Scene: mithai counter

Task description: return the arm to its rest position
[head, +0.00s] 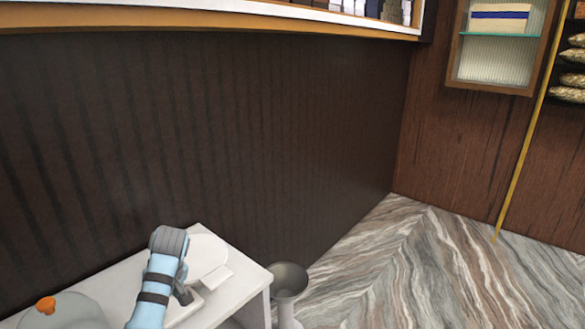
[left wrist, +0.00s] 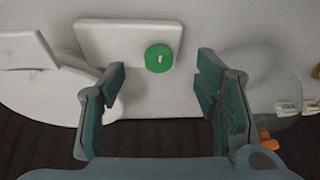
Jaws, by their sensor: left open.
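My left arm reaches over a white counter in the head view, with its gripper (head: 185,291) low at the counter, partly hidden by the wrist. In the left wrist view the left gripper (left wrist: 160,100) is open, its two teal-padded fingers spread wide with nothing between them. A small green round piece (left wrist: 159,58) with a white mark lies on a white square plate (left wrist: 105,40), just beyond the fingertips and apart from them. The green piece is hidden in the head view. My right gripper is not in view.
The white counter (head: 235,290) also holds a translucent dome-like thing with an orange knob (head: 46,305) at the left. A grey flared vessel (head: 290,279) stands beyond the counter's right end. A dark panelled wall (head: 220,140) rises behind; marble floor (head: 420,270) is clear at right.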

